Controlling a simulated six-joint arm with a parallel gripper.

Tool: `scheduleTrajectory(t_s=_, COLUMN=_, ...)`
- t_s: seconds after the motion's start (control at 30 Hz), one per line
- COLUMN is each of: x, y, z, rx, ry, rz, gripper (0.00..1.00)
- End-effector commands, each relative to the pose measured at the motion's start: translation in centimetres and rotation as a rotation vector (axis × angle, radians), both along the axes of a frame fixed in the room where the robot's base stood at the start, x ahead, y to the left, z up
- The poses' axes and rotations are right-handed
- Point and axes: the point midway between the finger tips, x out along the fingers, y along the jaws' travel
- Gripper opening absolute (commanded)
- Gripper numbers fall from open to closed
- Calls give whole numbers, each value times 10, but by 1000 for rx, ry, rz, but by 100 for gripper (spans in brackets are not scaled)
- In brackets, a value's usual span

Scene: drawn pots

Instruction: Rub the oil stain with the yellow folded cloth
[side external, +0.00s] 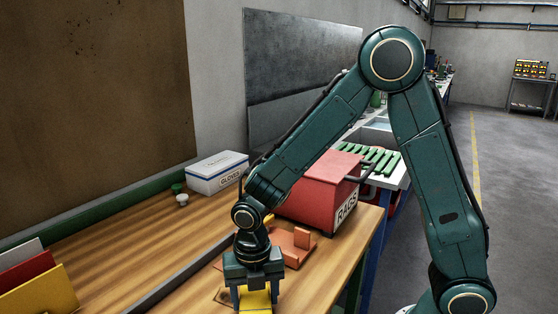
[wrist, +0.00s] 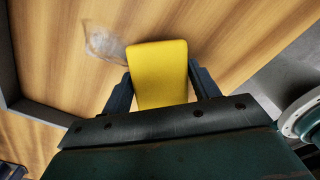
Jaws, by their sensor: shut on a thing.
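The yellow folded cloth (wrist: 158,65) is held between the two fingers of my gripper (wrist: 160,88) in the wrist view. In the side view the cloth (side external: 255,301) shows between the fingers of my gripper (side external: 254,293) at the bottom edge of the picture. The oil stain (wrist: 104,45) is a pale greyish, shiny smear on the wood, just left of the cloth's far end in the wrist view. The cloth appears beside the stain, not covering it. I cannot tell whether the cloth touches the wood.
A red rags box (side external: 318,192) and an orange-red piece (side external: 297,246) stand behind and right of my gripper. A white gloves box (side external: 217,172) is at the wall. A dark strip (side external: 185,275) crosses the wooden bench (side external: 120,235). Coloured panels (side external: 40,285) stand at left.

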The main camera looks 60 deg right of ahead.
Motion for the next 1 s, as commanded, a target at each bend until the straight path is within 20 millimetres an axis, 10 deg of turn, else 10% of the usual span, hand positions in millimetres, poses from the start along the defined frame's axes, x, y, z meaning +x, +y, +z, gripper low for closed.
scheduleTrajectory(t_s=1.0, x=0, y=0, z=73, rx=0, ry=0, rz=0, gripper=24)
